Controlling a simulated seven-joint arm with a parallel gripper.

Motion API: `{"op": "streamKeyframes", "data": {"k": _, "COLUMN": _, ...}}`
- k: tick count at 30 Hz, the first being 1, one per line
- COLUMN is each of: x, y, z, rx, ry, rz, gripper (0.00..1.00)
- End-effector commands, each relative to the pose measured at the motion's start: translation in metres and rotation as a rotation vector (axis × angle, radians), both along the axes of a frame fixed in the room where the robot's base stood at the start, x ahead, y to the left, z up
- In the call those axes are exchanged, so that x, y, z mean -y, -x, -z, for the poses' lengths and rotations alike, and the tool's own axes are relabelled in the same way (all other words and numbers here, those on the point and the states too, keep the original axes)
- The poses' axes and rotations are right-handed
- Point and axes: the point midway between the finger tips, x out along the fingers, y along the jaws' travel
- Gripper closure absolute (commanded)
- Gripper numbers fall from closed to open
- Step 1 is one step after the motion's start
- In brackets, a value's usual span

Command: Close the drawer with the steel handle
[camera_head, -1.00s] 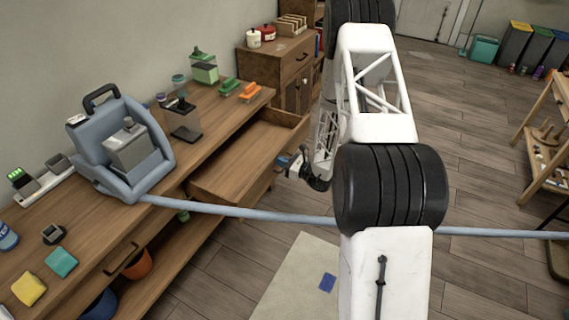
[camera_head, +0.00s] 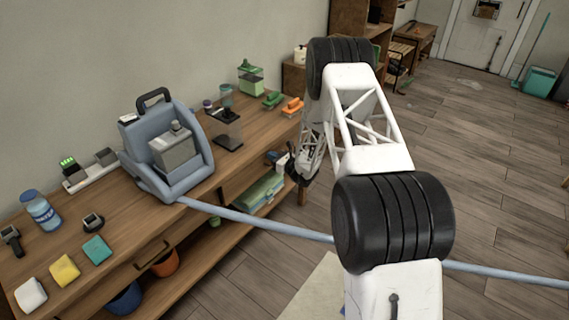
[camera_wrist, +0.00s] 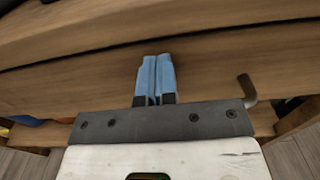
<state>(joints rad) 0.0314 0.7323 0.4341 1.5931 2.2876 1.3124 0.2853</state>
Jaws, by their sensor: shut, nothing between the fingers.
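The workbench drawer front (camera_wrist: 205,75) fills the middle of the wrist view, just below the tabletop edge. It looks closed or almost closed against the bench; I cannot tell if a small gap is left. One bent end of its steel handle (camera_wrist: 247,90) shows right of my gripper; the rest is hidden behind the gripper body. My gripper (camera_wrist: 154,62) is shut and empty, its blue fingertips at the drawer front, seemingly touching it. In the head view my gripper (camera_head: 281,158) is at the bench front, and my arm hides part of that area.
The workbench (camera_head: 85,275) carries a blue case (camera_head: 135,165), a bottle (camera_head: 40,211), sponges and small devices. A second drawer has a dark handle (camera_head: 152,255). A blue hose-like bar (camera_head: 260,228) crosses before the bench. Open floor (camera_head: 490,150) lies right of my arm.

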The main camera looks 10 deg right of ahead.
Motion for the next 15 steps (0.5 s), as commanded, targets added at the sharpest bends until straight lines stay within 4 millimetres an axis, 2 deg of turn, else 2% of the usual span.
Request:
{"op": "streamKeyframes", "data": {"k": 4, "x": -0.011, "y": -0.011, "z": 0.000, "rx": 0.001, "ry": 0.000, "rz": -0.001, "gripper": 1.00}}
{"op": "streamKeyframes", "data": {"k": 15, "x": -0.017, "y": -0.017, "z": -0.001, "rx": 0.003, "ry": 0.001, "rz": -0.002, "gripper": 1.00}}
